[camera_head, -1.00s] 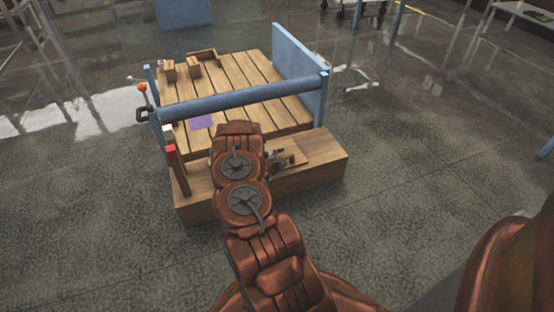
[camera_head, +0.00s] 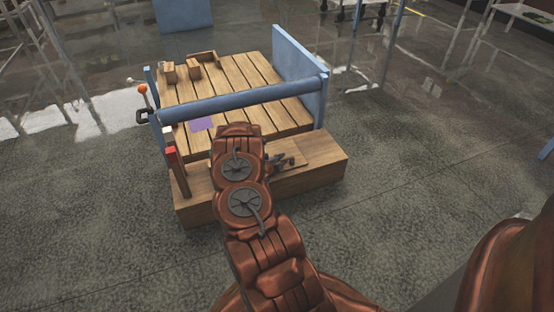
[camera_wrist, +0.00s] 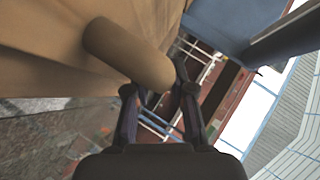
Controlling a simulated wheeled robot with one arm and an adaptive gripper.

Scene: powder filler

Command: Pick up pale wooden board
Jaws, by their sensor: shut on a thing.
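The pale wooden board (camera_head: 316,153) shows in the head view at the front wooden step, right of my arm. My gripper (camera_head: 282,162) is at the board's left part, partly hidden behind my arm. In the wrist view my gripper (camera_wrist: 160,88) has its two dark fingers at a rounded tan wooden piece (camera_wrist: 128,52), which appears to be part of the board. It is shut on the board. The exact contact is hard to see, and I cannot tell whether the board is clear of the step.
The wooden step (camera_head: 250,196) fronts a slatted platform (camera_head: 255,82). A blue rail (camera_head: 240,97) crosses above it, and a blue panel (camera_head: 300,72) stands at its right. A post with a red block (camera_head: 172,155) stands left. Floor to the right is clear.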

